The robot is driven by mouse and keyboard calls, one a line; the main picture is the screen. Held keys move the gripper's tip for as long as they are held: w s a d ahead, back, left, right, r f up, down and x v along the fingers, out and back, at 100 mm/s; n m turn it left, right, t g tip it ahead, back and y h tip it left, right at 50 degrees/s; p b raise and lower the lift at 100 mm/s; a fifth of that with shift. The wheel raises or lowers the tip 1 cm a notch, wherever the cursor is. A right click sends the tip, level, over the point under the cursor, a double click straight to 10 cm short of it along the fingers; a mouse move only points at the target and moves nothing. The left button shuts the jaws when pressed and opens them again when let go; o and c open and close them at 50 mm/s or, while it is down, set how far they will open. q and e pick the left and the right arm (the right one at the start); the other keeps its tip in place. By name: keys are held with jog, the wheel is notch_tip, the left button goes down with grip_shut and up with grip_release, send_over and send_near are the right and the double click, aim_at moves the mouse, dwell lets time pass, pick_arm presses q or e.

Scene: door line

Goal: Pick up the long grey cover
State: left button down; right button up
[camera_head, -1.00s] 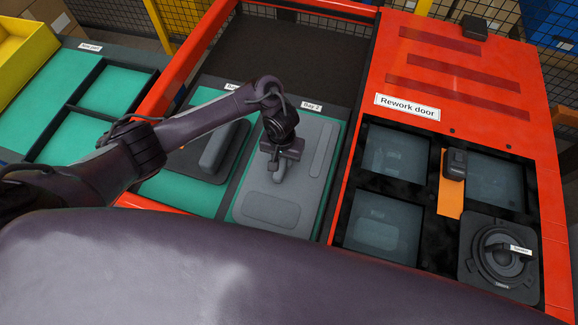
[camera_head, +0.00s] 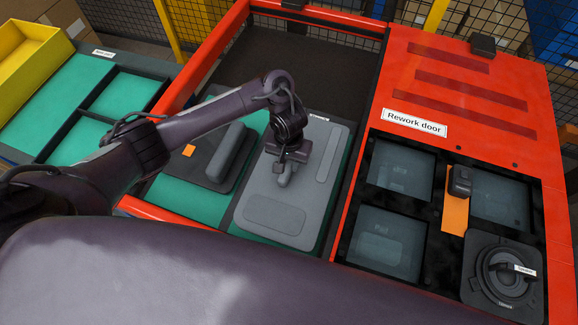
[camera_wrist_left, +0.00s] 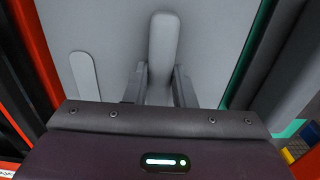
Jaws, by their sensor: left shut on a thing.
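The long grey cover (camera_head: 275,211) is a light grey flat panel with a raised bar handle in its middle and two darker pads. It is over the green bay at the centre and appears lifted a little above it. My left gripper (camera_head: 285,172) is shut on the handle from above. In the left wrist view, the two fingers (camera_wrist_left: 160,88) stand on both sides of the handle (camera_wrist_left: 164,42), with the cover's flat face (camera_wrist_left: 112,40) beyond. My right gripper is not in view.
A dark grey cover (camera_head: 216,175) with an orange square lies in the bay to the left. The red rework door (camera_head: 455,90) with dark windows and a round grey knob unit (camera_head: 503,274) stands to the right. Green trays (camera_head: 60,100) and a yellow bin (camera_head: 28,65) are far left.

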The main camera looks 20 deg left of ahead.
pick_arm(q)
notch_tip(320, 180, up, 16)
jog(key=f+p, duration=0.1)
jog(key=p, duration=0.7)
notch_tip(320, 180, up, 6)
jog(key=p, duration=0.4)
send_over(289, 164)
jog(key=shift+f, duration=0.1)
